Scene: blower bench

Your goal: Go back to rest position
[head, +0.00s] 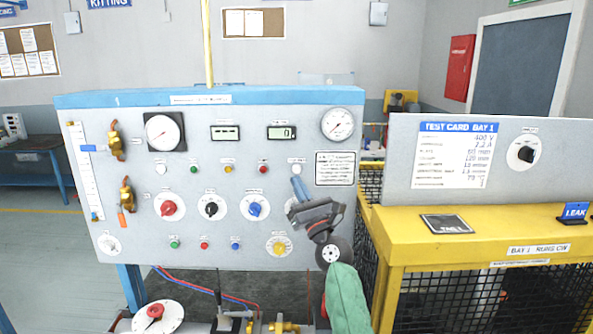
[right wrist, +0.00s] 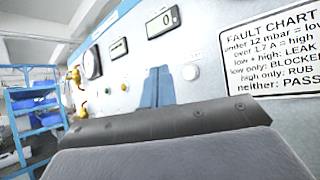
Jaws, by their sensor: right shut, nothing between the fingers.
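My right gripper (head: 299,187) is in front of the grey control panel (head: 130,262), right of the blue knob (head: 255,208) and above the yellow knob (head: 279,246). Its blue fingers point up and are shut, with nothing between them. The fingers also show in the right wrist view (right wrist: 158,88), before the panel face. I cannot tell whether they touch the panel. My left gripper is not in view.
A yellow mesh-sided cage (head: 455,250) stands right, close to my right arm. It carries the test card board (head: 400,150), a dark plate (head: 447,223) and a blue LEAK sign (head: 574,212). Floor left of the panel is open.

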